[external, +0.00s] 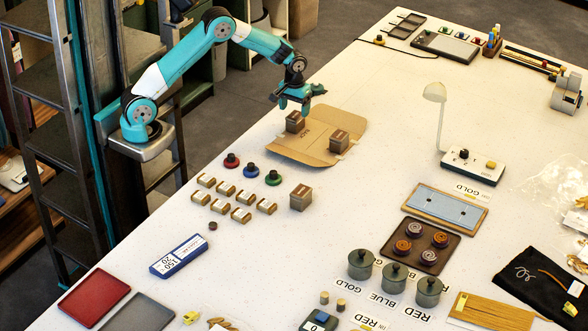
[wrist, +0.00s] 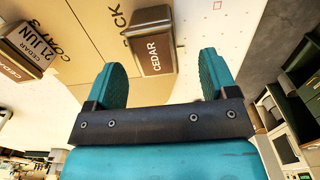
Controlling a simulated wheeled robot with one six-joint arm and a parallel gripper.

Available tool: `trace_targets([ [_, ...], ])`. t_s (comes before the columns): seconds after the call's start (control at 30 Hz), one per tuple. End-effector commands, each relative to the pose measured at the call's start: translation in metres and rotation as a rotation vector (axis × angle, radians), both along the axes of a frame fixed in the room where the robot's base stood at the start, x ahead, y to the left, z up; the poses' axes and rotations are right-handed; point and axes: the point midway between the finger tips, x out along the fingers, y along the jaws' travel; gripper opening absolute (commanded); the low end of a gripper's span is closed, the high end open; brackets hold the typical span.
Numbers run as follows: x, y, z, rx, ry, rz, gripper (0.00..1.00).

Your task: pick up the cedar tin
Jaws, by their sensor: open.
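A small dark brown tin (wrist: 152,42) labelled CEDAR lies just beyond my fingertips in the wrist view, roughly between their lines. A second brown tin (wrist: 28,45), with 21 JUN and CEDAR on its faces, is at the left edge. In the external view two brown tins, one (external: 295,122) under my gripper and one (external: 338,142) to the right, rest on a flat cardboard sheet (external: 275,146). My gripper (external: 301,100) is open and empty, just above the left tin; it also shows in the wrist view (wrist: 163,75). Contact cannot be told.
A third brown tin (external: 301,198) stands on the table nearer the camera, by several small labelled boxes (external: 241,214) and coloured stamps (external: 249,170). A lamp (external: 438,110) stands to the right. Bare table lies behind the cardboard.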

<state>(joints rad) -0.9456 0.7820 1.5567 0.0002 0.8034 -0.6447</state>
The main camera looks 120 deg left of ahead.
Motion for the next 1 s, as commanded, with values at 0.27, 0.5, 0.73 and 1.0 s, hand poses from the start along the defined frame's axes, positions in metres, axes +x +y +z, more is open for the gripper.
trace_targets([
  [0.27,0.005,-0.004,-0.028,-0.004,0.003,-0.002,0.79],
  [0.5,0.005,-0.003,-0.054,0.001,0.000,-0.001,0.79],
  [0.73,0.005,-0.003,-0.055,0.001,-0.001,-0.001,0.72],
  [1.0,0.005,-0.003,-0.054,0.001,-0.001,-0.001,0.23],
])
